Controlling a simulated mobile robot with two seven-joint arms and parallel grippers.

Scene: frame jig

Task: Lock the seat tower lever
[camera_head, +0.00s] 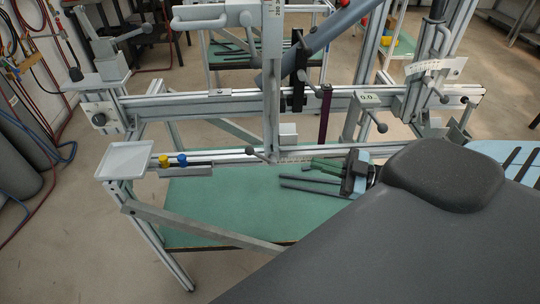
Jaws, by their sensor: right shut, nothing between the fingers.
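A frame jig of silvery rails fills the middle of the view. On its right a tilted tower (424,62) carries a white curved angle scale (427,66), with a short dark-ended lever (442,94) beside it. Another dark-knobbed lever (380,126) sticks out by a grey block marked 0.0. I cannot tell for sure which lever is the seat tower's, or whether it is locked. My right gripper (346,170) seems to show low in front of the rails, partly hidden by my dark arm. It is shut and empty, below and left of these levers. My left gripper is not seen.
A vertical post (271,75) with a scale and a slanting blue-grey tube (325,40) stand mid-jig. A white tray (127,160) sits at the left end. Dark bars (310,184) lie over the green shelf (215,205).

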